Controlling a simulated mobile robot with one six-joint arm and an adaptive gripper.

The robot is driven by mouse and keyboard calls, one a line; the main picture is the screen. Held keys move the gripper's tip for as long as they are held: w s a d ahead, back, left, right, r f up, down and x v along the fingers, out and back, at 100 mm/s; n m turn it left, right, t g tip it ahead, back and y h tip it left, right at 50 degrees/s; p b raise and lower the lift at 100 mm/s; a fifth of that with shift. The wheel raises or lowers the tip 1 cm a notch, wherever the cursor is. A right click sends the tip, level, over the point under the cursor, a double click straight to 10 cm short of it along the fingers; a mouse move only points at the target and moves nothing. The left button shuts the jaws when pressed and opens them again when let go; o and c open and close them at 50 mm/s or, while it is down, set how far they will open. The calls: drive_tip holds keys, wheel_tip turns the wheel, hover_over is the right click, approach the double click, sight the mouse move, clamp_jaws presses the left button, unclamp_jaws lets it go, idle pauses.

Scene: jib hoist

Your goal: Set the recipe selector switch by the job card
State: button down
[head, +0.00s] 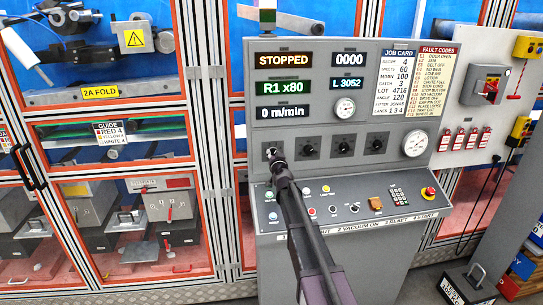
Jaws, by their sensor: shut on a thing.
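The grey control console (335,215) stands in the middle of the head view. Its upper panel has a row of black selector knobs. My gripper (273,155) is at the leftmost selector switch (268,148) and shut on its knob, which it mostly hides, so I cannot read its setting. The job card (395,82) at the panel's upper right reads recipe 4. The green display (282,87) reads "R1 x80". The other selector knobs (343,146) are free.
Displays read "STOPPED" (284,60) and "0 m/min". A fault codes card (432,87) is beside the job card. Push buttons, a keypad (399,195) and a red emergency stop (429,193) are on the lower desk. Orange-framed guard doors (120,120) stand left.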

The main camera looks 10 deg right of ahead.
drive_tip(key=m, duration=0.4)
drive_tip(key=shift+m, duration=0.3)
drive_tip(key=m, duration=0.5)
idle(0.3)
drive_tip(key=shift+c, duration=1.4)
unclamp_jaws()
drive_tip(key=shift+w, duration=0.1)
drive_tip(key=s, duration=1.2)
